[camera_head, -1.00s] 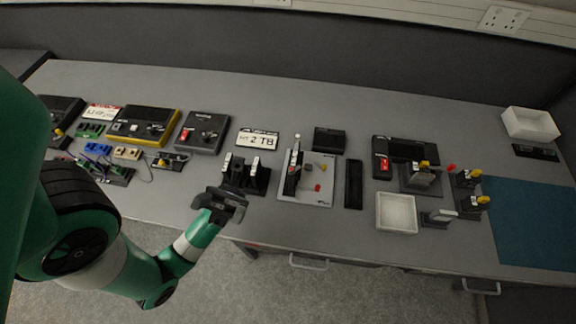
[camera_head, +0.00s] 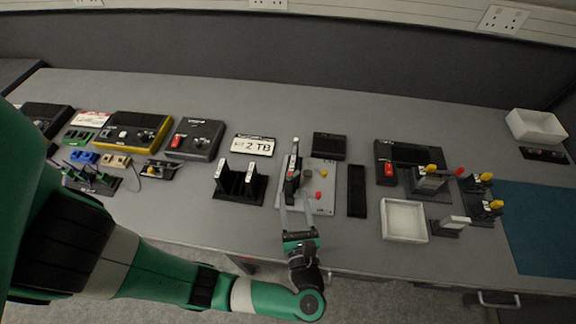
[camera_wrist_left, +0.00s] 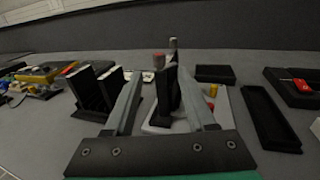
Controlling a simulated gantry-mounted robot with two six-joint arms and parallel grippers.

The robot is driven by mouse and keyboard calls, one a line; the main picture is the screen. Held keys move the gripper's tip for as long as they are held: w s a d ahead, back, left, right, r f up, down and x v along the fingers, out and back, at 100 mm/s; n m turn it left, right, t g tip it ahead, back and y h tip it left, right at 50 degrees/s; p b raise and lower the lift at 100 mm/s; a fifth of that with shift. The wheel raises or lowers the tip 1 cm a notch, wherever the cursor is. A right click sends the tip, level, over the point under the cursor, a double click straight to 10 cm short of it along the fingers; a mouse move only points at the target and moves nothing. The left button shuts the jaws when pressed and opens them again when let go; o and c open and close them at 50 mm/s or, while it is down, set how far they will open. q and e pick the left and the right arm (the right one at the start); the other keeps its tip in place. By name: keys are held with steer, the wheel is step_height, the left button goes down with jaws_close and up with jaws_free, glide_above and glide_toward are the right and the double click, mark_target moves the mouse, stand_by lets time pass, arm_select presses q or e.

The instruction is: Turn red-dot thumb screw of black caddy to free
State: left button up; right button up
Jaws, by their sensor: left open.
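An upright black caddy (camera_head: 291,183) stands on a light grey plate (camera_head: 327,201) in the middle of the table. It also shows in the left wrist view (camera_wrist_left: 166,98), ahead of my gripper. A round knob with a reddish top (camera_wrist_left: 158,61) shows at the caddy; in the head view a dark brownish knob (camera_head: 308,174) sits at its right side. My left gripper (camera_head: 296,196) reaches in from the table's front edge. Its two long fingers are open, one to each side of the caddy in the wrist view (camera_wrist_left: 160,78). I cannot tell whether they touch anything. My right gripper is not in view.
A red knob (camera_head: 318,196) and a yellow knob (camera_head: 324,174) sit on the plate's right. A black stand with upright slabs (camera_head: 240,185) is to the left. A long black tray (camera_head: 356,191) and a white tray (camera_head: 404,237) are to the right.

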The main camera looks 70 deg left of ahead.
mark_target(289, 173)
arm_select(q)
steer(key=a, duration=0.3)
steer(key=w+a, duration=0.1)
steer(key=a, duration=0.3)
steer(key=w+a, duration=0.1)
steer(key=a, duration=0.2)
steer(key=shift+a, duration=0.25)
jaws_close()
